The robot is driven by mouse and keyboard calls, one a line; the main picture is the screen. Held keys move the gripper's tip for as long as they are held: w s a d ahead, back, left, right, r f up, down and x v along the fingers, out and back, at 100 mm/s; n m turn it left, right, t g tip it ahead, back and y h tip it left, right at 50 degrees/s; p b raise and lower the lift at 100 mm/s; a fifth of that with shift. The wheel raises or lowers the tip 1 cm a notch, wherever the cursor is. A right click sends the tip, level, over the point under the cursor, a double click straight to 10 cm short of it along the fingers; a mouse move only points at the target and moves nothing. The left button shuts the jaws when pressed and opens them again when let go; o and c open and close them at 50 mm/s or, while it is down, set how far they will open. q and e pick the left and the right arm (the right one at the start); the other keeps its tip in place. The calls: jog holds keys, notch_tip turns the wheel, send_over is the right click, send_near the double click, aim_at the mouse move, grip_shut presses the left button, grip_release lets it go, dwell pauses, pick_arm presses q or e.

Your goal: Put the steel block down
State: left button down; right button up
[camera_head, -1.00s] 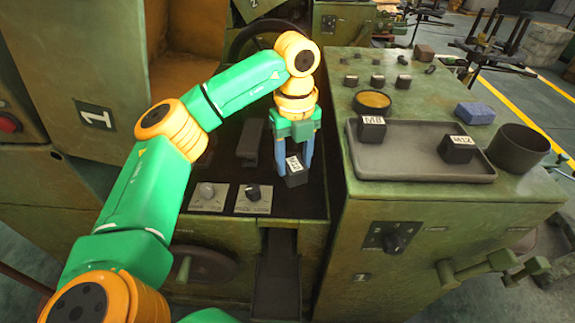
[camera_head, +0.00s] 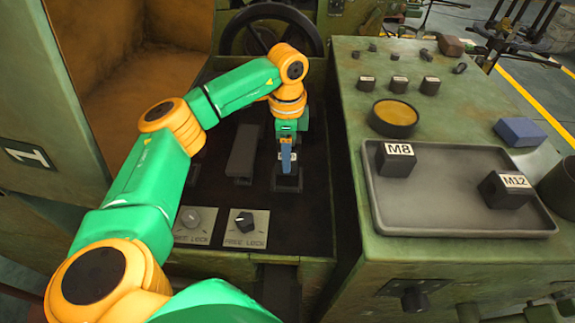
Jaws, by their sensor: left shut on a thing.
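My left gripper (camera_head: 287,166) is shut on the steel block (camera_head: 295,168), a small dark block with a white label. A blue finger stands in front of the block and hides most of it, so the label's text cannot be read. The gripper points down over the dark recessed bed of the machine, with a dark square shape (camera_head: 287,184) right below. I cannot tell whether the block touches it. My right gripper is not in view.
A grey tray (camera_head: 450,218) on the green machine top at right holds blocks marked M8 (camera_head: 395,160) and M12 (camera_head: 506,188). A dark raised bar (camera_head: 243,150) stands left of the gripper. Two knob plates (camera_head: 240,228) lie nearer me.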

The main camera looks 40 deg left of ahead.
pick_arm(q)
jog(key=shift+f, duration=2.3)
jog(key=shift+f, duration=0.1)
jog(key=shift+c, duration=1.3)
grip_release()
notch_tip(320, 180, up, 12)
jog(key=shift+r, duration=0.2)
